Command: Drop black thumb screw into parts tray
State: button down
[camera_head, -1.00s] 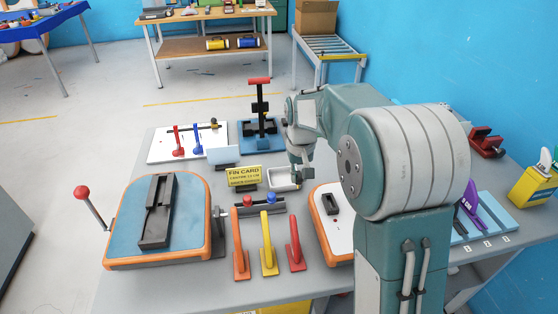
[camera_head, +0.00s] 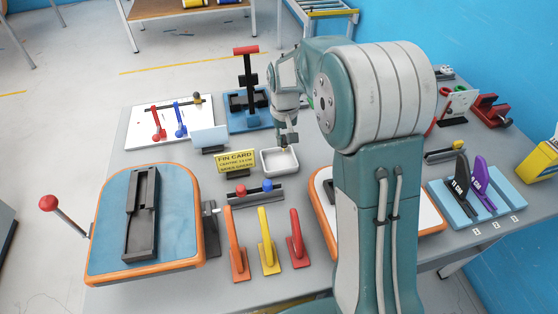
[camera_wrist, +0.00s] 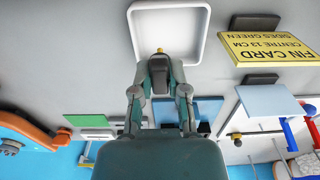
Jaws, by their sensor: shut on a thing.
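The white parts tray (camera_head: 281,164) sits on the grey table, right of the yellow fin card sign. It also shows at the top of the wrist view (camera_wrist: 168,27) and looks empty. My gripper (camera_head: 288,141) points down over the tray's far side in the head view. In the wrist view my gripper (camera_wrist: 160,62) is shut, with its fingertips at the tray's lower edge. A small brass-coloured tip, seemingly of the black thumb screw (camera_wrist: 160,51), sticks out between the fingertips. The rest of the screw is hard to tell from the dark fingers.
The yellow sign (camera_head: 235,161) stands close left of the tray. A blue stand with a red-topped post (camera_head: 247,80) is behind it.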

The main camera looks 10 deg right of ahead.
jog(key=shift+f, duration=0.95)
jog(key=c, duration=0.6)
grip_release()
jog(key=shift+o, duration=0.2)
notch_tip(320, 180, up, 11)
jog(key=shift+w, duration=0.1)
jog(key=shift+r, duration=0.45)
